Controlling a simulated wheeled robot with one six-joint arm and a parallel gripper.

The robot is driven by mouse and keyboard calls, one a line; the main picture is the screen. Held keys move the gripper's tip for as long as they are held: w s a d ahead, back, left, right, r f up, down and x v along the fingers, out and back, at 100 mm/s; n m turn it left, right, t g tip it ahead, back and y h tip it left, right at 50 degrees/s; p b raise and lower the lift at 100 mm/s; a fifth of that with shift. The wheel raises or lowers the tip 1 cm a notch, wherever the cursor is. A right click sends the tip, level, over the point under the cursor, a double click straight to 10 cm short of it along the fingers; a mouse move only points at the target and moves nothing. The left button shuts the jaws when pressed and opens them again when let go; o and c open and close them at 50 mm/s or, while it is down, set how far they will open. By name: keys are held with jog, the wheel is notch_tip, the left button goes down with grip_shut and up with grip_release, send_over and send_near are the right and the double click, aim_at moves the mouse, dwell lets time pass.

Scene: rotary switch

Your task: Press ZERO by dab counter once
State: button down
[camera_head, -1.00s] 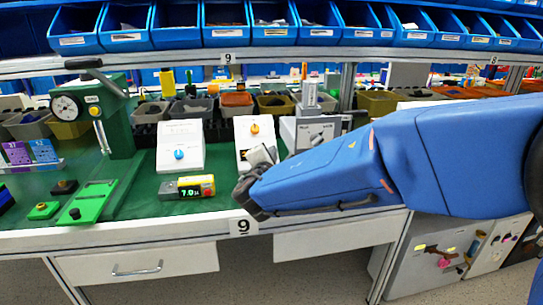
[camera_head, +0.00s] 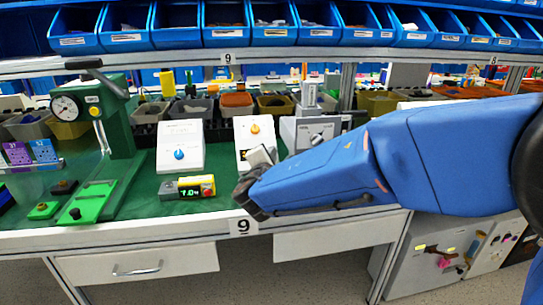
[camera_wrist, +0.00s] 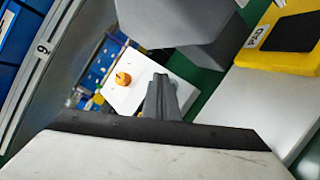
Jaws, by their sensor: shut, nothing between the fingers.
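A small device with a grey end, a green-lit display and a yellow end with a red button (camera_head: 190,187) lies near the table's front edge; it looks like the dab counter. The display seems to begin with 7.0. My gripper (camera_head: 247,190) is just to its right, apart from it, above the front edge. In the wrist view the narrow grey fingers (camera_wrist: 161,97) are together and empty. The ZERO marking is not readable in the head view.
A white panel with a blue knob (camera_head: 180,140) stands behind the counter. Another with an orange knob (camera_head: 254,132) stands behind my gripper, and a grey box with a dial (camera_head: 310,132) is beside it. A green press (camera_head: 112,115) and green blocks (camera_head: 92,203) are at the left.

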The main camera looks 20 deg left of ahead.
jog(key=shift+w+f, duration=0.3)
jog(key=shift+f, duration=0.5)
dwell(1.3)
jog(key=shift+s+f, duration=0.1)
jog(key=shift+s, duration=0.15)
dwell(0.3)
jog(key=shift+s, duration=0.1)
jog(key=shift+s+d+r, duration=0.2)
jog(key=shift+s+r, duration=0.15)
jog(key=shift+r, duration=0.15)
jog(key=shift+s+d+r, duration=0.15)
jog(key=shift+s+r, duration=0.15)
jog(key=shift+r, duration=0.15)
jog(key=shift+s+d+r, duration=0.25)
jog(key=shift+s+r, duration=0.1)
jog(key=shift+r, duration=0.35)
jog(key=shift+s+d+r, duration=0.25)
jog(key=shift+s+r, duration=0.1)
jog(key=shift+r, duration=0.3)
